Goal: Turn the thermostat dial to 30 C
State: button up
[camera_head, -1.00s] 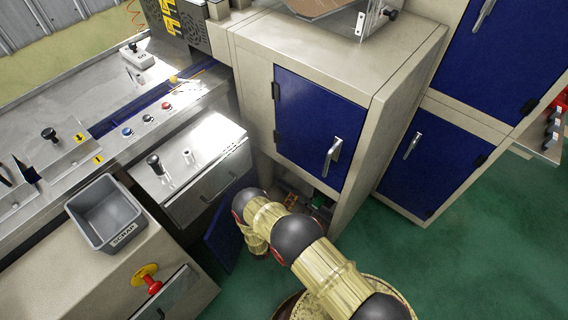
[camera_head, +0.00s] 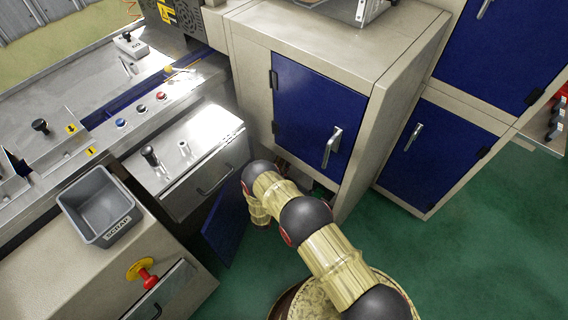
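The thermostat dial does not show in this view, and no temperature marks can be read. My gripper is not visible. My gold and black arm reaches from the bottom right toward the low opening under the blue cabinet door. Its far end is hidden behind its own links and by the cabinet. A lower blue door (camera_head: 229,228) hangs open to the left of my arm. Little of the dark inside of the opening shows past the arm.
A closed blue door (camera_head: 317,122) with a silver handle is above the opening. A metal drawer unit (camera_head: 190,160) stands to the left. A grey scrap bin (camera_head: 98,207) and a red-yellow emergency knob (camera_head: 145,274) are at lower left. Green floor (camera_head: 460,260) is free at right.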

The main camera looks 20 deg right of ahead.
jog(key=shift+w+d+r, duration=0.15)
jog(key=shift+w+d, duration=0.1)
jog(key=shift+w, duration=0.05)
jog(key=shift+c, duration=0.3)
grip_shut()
